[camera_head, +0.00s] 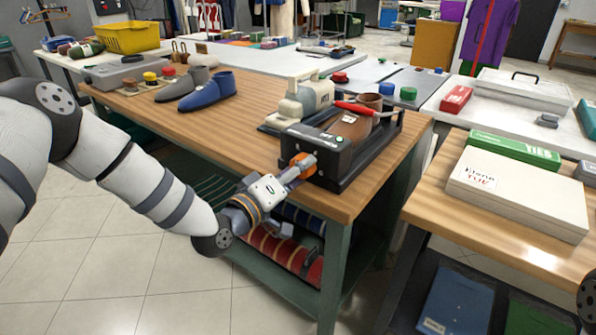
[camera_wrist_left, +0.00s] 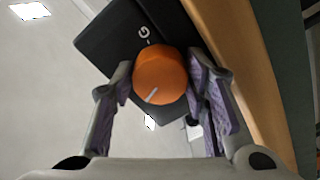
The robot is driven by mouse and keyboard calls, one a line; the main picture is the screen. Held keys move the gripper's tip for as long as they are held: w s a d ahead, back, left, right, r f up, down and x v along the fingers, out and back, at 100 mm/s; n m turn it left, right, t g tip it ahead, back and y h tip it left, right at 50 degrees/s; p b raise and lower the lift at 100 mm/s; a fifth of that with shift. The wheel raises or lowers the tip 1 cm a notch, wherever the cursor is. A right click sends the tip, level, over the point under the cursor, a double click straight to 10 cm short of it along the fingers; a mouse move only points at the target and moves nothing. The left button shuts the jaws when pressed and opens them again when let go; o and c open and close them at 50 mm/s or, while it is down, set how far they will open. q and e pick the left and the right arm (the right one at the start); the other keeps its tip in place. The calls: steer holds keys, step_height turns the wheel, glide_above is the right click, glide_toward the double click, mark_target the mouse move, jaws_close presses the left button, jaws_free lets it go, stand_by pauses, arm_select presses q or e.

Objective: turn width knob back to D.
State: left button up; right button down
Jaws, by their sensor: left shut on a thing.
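The orange width knob (camera_head: 302,165) is on the front end of a black shoe-stretching machine (camera_head: 345,165) at the near right corner of the wooden workbench. My left gripper (camera_head: 298,172) reaches it from the front and is shut around it. In the left wrist view the knob (camera_wrist_left: 160,72) sits between the two purple-padded fingers of my left gripper (camera_wrist_left: 160,85). A short white pointer line on the knob slants toward the lower left. A white letter like G is printed on the black face above the knob. Other letters are hidden or not readable. My right gripper is not in view.
A brown shoe (camera_head: 350,127) sits in the machine, with a red-handled tool (camera_head: 356,107) over it. A second table with a white box (camera_head: 520,190) stands at right.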

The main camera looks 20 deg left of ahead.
arm_select(q)
steer(key=n, duration=0.4)
steer(key=shift+f+n+b, duration=0.2)
steer(key=shift+n+b, duration=0.2)
steer(key=n+b, duration=0.1)
steer(key=n, duration=0.3)
steer(key=n+b, duration=0.3)
steer(key=n, duration=0.2)
steer(key=shift+n, duration=0.3)
steer(key=shift+r+n+b, duration=0.25)
steer(key=shift+n+b, duration=0.5)
steer(key=shift+n, duration=0.65)
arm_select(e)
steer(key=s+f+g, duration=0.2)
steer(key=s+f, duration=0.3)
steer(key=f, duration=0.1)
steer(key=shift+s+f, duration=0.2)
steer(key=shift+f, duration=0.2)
arm_select(q)
steer(key=shift+r, duration=0.1)
steer(key=o, duration=1.1)
steer(key=shift+o, duration=0.2)
steer(key=shift+s, duration=0.1)
